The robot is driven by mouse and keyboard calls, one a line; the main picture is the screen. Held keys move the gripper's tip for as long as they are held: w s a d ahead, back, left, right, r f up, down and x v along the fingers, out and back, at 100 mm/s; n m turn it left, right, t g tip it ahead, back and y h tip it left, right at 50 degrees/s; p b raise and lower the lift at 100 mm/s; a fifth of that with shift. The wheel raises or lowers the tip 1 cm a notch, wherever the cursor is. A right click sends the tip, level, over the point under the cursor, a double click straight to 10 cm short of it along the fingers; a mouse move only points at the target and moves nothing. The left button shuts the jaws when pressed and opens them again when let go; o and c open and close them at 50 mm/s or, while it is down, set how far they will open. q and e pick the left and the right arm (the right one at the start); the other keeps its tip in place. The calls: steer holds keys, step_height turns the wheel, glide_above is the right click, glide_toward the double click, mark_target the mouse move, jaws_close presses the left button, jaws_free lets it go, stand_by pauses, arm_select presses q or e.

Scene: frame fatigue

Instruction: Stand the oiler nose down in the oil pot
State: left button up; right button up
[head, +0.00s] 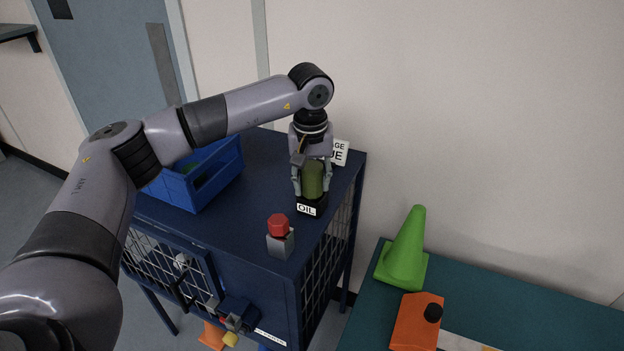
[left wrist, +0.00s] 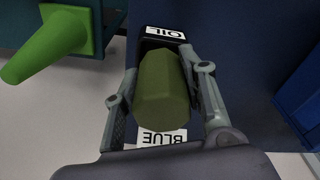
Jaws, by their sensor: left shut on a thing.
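The oiler (head: 313,178) is an olive-green body, upright in the head view and also seen end-on in the left wrist view (left wrist: 163,95). My left gripper (head: 312,190) is shut on it, one finger on each side. The black oil pot (head: 304,211), with a white OIL label, stands on the blue cabinet top directly below the oiler. The pot's label also shows beyond the oiler in the left wrist view (left wrist: 166,32). The oiler's lower end is hidden at the pot, so I cannot tell how far it is inside. My right gripper is out of view.
A blue bin (head: 200,180) stands left of the pot on the cabinet (head: 245,215). A grey block with a red knob (head: 279,236) is near the front edge. A white lettered card (head: 340,152) is behind.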

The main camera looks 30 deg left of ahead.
arm_select(q)
steer(key=shift+f+b, duration=0.4)
steer(key=shift+f, duration=0.2)
steer(key=o, duration=1.4)
steer(key=shift+o, duration=0.2)
steer(key=r, duration=0.8)
steer(key=s+r, duration=0.1)
steer(key=r, duration=0.3)
steer(key=shift+s+d, duration=0.1)
steer(key=shift+d, duration=0.1)
